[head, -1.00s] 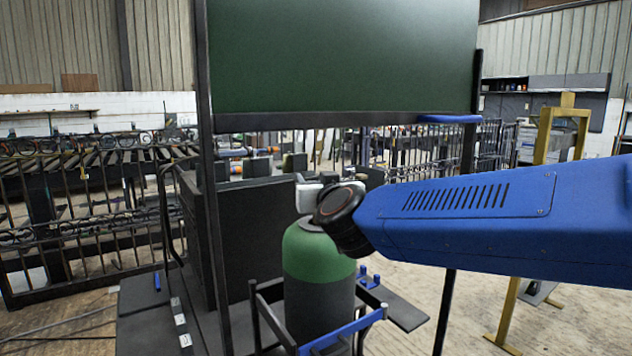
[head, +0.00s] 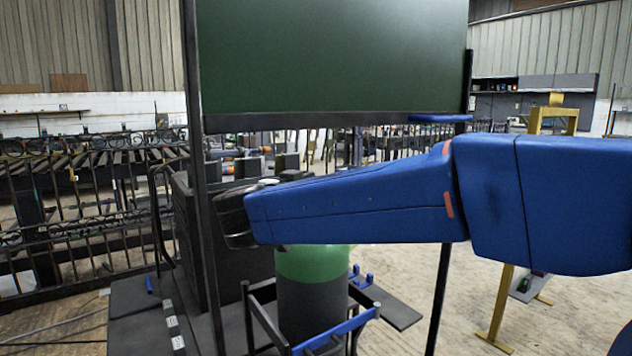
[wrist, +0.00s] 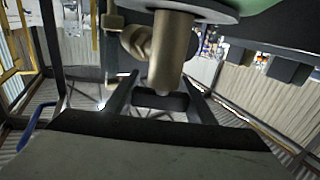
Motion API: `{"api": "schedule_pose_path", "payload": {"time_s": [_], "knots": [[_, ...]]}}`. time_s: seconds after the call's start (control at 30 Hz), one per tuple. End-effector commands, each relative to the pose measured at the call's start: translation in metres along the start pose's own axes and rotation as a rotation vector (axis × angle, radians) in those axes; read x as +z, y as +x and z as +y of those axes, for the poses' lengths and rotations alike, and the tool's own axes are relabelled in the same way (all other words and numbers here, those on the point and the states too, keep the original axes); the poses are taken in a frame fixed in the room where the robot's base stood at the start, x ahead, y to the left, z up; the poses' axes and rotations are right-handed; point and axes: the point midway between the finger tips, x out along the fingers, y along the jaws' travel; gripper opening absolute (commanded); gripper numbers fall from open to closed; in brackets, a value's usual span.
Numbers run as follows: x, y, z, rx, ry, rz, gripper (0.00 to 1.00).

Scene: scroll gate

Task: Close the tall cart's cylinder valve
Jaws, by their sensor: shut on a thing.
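The tall cart's cylinder (head: 310,300), dark with a green shoulder, stands upright in the black cart frame. My blue arm crosses in front of its top and hides the valve in the head view. In the wrist view, the brass cylinder valve (wrist: 172,52) hangs below a grey disc, with a side outlet to its left. The green shoulder (wrist: 265,5) shows at the top edge. My gripper (wrist: 158,100) has its two dark fingers on either side of the brass stem's end, shut on the valve. The exact contact is too dark to tell.
A dark green panel (head: 335,55) stands above the cart between black posts (head: 197,200). A blue bar (head: 335,332) crosses the cart's front. A yellow stand (head: 535,125) is at the right. Metal fencing (head: 80,200) is at the left. Open floor lies to the right.

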Motion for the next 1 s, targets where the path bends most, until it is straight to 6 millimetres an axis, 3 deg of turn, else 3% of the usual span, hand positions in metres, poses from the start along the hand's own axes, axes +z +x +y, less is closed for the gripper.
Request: {"api": "schedule_pose_path", "payload": {"time_s": [0.5,0.57,0.63,1.0], "knots": [[0.0,-0.003,0.014,0.388,0.001,0.0,0.29],[0.0,-0.003,0.015,0.415,0.001,-0.001,0.33],[0.0,-0.003,0.016,0.442,0.001,-0.002,0.27],[0.0,-0.004,0.019,0.49,0.0,0.0,0.28]]}}
